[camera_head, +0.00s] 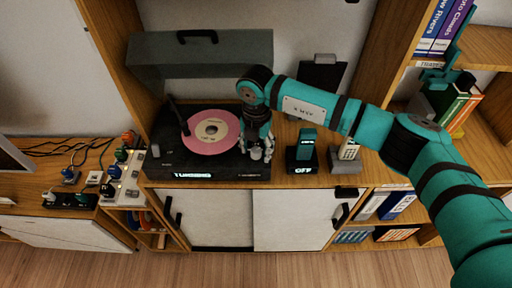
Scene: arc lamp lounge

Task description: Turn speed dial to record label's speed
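The record player (175,158) is a dark box on the wooden shelf unit, with its grey lid (160,50) raised behind it. A pink record (200,144) with a pale label (211,129) lies on it; the label's print is too small to read. Lit lettering (192,175) shows on the front edge. My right gripper (258,153) points down over the player's front right corner. It hides that part of the player, and I cannot make out the speed dial or whether the fingers touch anything.
A black device with a lit "OFF" display (303,169) and a cordless phone (348,153) stand right of the player. A power strip with plugs (124,183) and cables lies at the left. Books (443,30) fill the right shelves. White sliding doors (292,219) are below.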

